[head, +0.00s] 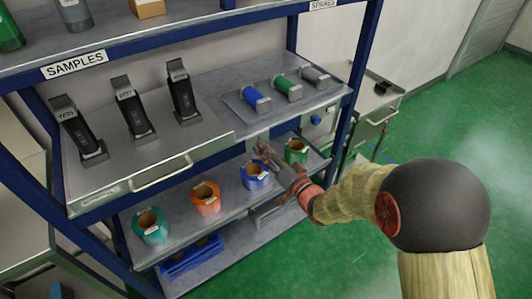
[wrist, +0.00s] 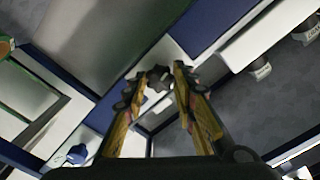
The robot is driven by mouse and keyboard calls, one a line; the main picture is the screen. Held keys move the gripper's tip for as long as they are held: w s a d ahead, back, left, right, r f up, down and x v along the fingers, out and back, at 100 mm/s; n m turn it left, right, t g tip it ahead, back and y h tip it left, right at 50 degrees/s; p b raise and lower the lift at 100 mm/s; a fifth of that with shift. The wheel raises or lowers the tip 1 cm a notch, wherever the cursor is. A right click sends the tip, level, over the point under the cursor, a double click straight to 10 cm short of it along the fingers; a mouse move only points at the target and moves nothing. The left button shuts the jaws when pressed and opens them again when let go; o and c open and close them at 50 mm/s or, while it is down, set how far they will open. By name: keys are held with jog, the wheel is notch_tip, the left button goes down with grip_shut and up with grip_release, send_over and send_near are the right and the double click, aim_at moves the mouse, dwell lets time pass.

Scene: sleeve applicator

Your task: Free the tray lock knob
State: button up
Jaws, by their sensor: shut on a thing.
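My gripper (head: 263,149) reaches in at the shelf rack, close to the right end of the pull-out tray's front. In the wrist view its two fingertips (wrist: 158,80) close around a small dark lobed knob (wrist: 158,77). I take this to be the tray lock knob; in the head view the gripper hides it. The tray (head: 120,198) is grey metal with a bar handle (head: 162,176) and carries black upright devices (head: 132,112). A blue knob (head: 316,118) sits farther right on the rack, apart from my gripper. The knob's turn cannot be told.
Below the tray, a shelf holds orange (head: 205,197), teal (head: 151,227), blue (head: 255,176) and green (head: 297,150) rolls, close under my gripper. Blue (head: 256,100), green (head: 288,88) and grey cylinders lie right of the tray. A blue rack post (head: 352,85) stands right. Green floor is open at right.

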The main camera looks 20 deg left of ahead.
jog(key=shift+f+n+b, duration=0.15)
jog(key=shift+n+b, duration=0.45)
jog(key=shift+n, duration=3.4)
jog(key=shift+f+n+b, duration=0.1)
jog(key=shift+n+b, duration=0.5)
jog(key=shift+n, duration=3.4)
jog(key=o, duration=1.2)
jog(key=shift+r, duration=0.1)
jog(key=shift+c, duration=0.2)
jog(key=v, duration=1.2)
